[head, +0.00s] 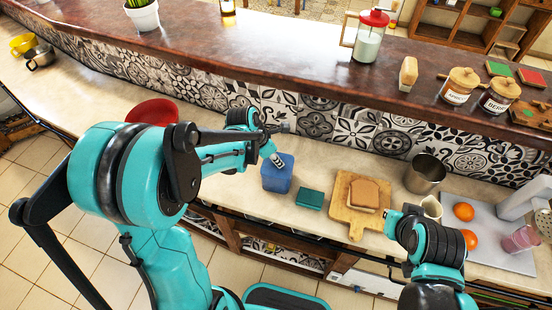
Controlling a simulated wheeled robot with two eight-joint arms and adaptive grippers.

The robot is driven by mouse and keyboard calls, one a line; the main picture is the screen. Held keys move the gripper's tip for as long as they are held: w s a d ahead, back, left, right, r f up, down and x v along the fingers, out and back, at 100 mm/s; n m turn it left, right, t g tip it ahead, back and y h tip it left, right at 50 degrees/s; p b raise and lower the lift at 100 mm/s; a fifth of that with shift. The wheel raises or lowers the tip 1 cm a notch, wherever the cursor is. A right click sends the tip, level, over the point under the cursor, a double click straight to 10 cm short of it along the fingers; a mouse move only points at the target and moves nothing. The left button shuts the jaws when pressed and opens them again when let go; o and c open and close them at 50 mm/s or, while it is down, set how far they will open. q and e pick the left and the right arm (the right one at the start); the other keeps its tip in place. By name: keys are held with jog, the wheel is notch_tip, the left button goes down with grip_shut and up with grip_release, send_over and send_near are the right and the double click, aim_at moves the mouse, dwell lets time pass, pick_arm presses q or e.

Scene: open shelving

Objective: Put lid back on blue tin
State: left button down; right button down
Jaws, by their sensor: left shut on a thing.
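The blue tin (277,178) stands upright on the lower counter, near the middle of the view. My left gripper (276,161) is at the tin's top left edge, shut on what appears to be the blue lid. The lid is small and partly hidden by the fingers, so I cannot tell whether it touches or sits flat on the rim. My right gripper (394,222) is low at the right, over the counter's front, beside the cutting board; its fingers are too unclear to read.
A dark teal block (310,199) lies just right of the tin. Then come a cutting board (341,211) with bread (365,194), a metal pot (426,174) and oranges (464,211). A tiled wall (310,122) and a raised brown ledge (290,62) stand behind.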

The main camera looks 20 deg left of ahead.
dwell(0.7)
pick_arm(q)
jog(key=c, duration=0.8)
grip_release()
jog(key=shift+c, duration=0.2)
jog(key=shift+r, duration=0.1)
jog(key=shift+r+p, duration=2.55)
jog(key=shift+r, duration=0.85)
grip_shut()
